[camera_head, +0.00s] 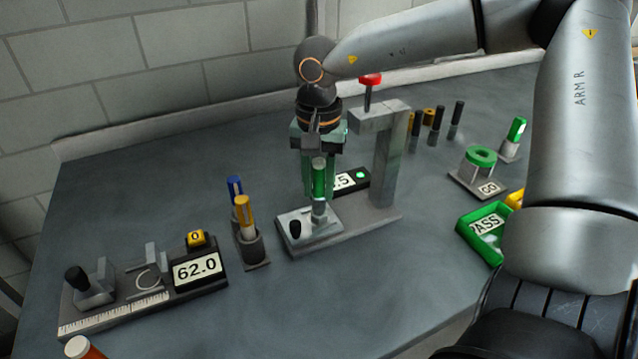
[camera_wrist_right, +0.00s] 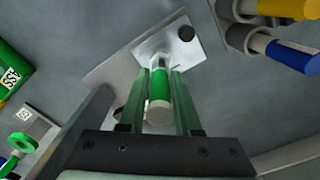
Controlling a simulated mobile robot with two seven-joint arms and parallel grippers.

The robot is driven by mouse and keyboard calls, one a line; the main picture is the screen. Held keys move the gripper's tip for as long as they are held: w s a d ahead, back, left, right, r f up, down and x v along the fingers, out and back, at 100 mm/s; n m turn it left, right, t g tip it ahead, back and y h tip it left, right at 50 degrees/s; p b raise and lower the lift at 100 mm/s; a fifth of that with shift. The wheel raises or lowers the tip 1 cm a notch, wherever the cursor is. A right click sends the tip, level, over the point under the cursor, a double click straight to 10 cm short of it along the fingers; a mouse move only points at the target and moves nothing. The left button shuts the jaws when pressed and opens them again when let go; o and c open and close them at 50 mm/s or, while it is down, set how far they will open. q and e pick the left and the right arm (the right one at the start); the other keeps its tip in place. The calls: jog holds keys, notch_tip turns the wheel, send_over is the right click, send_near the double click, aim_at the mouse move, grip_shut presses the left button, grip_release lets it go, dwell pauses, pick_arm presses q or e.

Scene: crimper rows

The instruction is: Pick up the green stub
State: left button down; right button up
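The green stub (camera_head: 319,182) stands upright on the pale plate of the press stand (camera_head: 383,160), with a green upper part and a metal lower part. My right gripper (camera_head: 320,178) points down over it, with one green finger on each side of the stub. In the right wrist view the stub (camera_wrist_right: 159,88) lies between the two fingers (camera_wrist_right: 161,85), its pale end towards the camera. The fingers are very close to its sides; whether they press on it I cannot tell. My left gripper is not in view.
A holder with a blue stub (camera_head: 235,187) and a yellow stub (camera_head: 243,212) stands left of the press. A gauge reading 62.0 (camera_head: 197,269) is further left. A green tray (camera_head: 484,233) and a ring stand (camera_head: 479,172) are right. Dark-topped pegs (camera_head: 438,121) stand behind.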

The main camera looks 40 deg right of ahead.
grip_shut()
jog(key=shift+r, duration=0.15)
